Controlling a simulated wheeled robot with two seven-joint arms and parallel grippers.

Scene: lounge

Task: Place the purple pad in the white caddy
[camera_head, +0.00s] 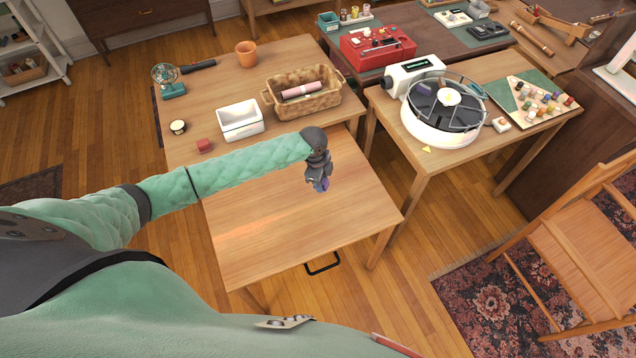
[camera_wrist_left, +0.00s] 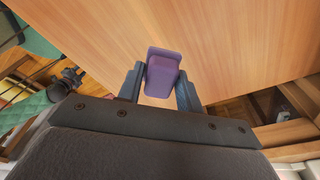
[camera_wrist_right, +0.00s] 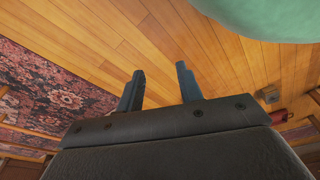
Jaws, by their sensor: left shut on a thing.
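The purple pad (camera_wrist_left: 162,76) is between the fingers of my left gripper (camera_wrist_left: 160,88) in the left wrist view. That gripper is shut on it. In the head view my left gripper (camera_head: 319,182) holds the pad (camera_head: 325,184) over the near wooden table, and most of the pad is hidden by the fingers. The white caddy (camera_head: 240,121) stands upright on the table behind, left of and beyond the gripper. My right gripper (camera_wrist_right: 158,88) shows only in its own wrist view, with fingers apart and nothing between them, over the wooden floor.
A wicker basket (camera_head: 303,106) stands right of the caddy. An orange pot (camera_head: 246,54) and a fan (camera_head: 168,80) stand farther back. The near table top (camera_head: 270,222) is largely bare.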

